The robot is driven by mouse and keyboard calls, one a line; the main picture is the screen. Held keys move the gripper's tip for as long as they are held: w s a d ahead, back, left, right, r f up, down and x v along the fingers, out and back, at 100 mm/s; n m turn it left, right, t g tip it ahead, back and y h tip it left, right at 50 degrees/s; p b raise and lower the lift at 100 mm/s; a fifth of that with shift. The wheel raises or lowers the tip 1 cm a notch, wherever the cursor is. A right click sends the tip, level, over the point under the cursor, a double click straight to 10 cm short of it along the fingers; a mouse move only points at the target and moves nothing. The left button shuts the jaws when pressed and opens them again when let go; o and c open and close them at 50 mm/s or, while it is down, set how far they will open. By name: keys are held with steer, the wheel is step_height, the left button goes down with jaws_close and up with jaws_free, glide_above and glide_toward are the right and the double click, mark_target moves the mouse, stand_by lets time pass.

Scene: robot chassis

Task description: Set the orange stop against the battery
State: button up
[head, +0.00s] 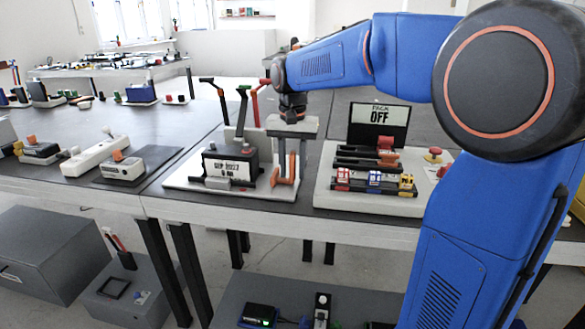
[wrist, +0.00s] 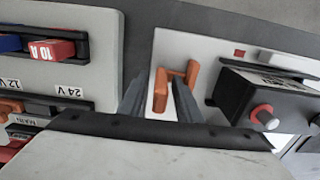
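The battery (head: 229,163) is a black box with a white label, standing on a white base plate. It also shows at the right of the wrist view (wrist: 262,97), with a red-ringed terminal. The orange stop (head: 286,178) is a bent orange piece on the same plate, to the right of the battery in the head view, with a gap between them. In the wrist view the stop (wrist: 161,91) shows between the two fingers. My gripper (head: 291,160) points down over the stop. Its fingers (wrist: 157,96) are apart, with visible room beside the stop. Whether they touch it lower down is unclear.
A fuse panel (head: 322,197) with coloured fuses, a "PACK OFF" sign (head: 379,126) and a red button stands right of the plate. Levers with black, green and red handles rise behind the battery. A white power strip (head: 95,156) and a small orange-switched box (head: 122,169) lie left.

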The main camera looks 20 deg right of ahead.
mark_target(275, 172)
jaws_close()
steer(key=shift+w+a, duration=0.4)
steer(key=shift+a, duration=0.3)
steer(key=shift+w+a, duration=0.45)
steer(key=shift+a, duration=0.2)
steer(key=shift+w+a, duration=0.4)
steer(key=shift+a, duration=0.3)
jaws_free()
steer(key=shift+a, duration=0.1)
steer(key=shift+r, duration=0.1)
step_height(275, 172, up, 17)
steer(key=shift+r, duration=0.1)
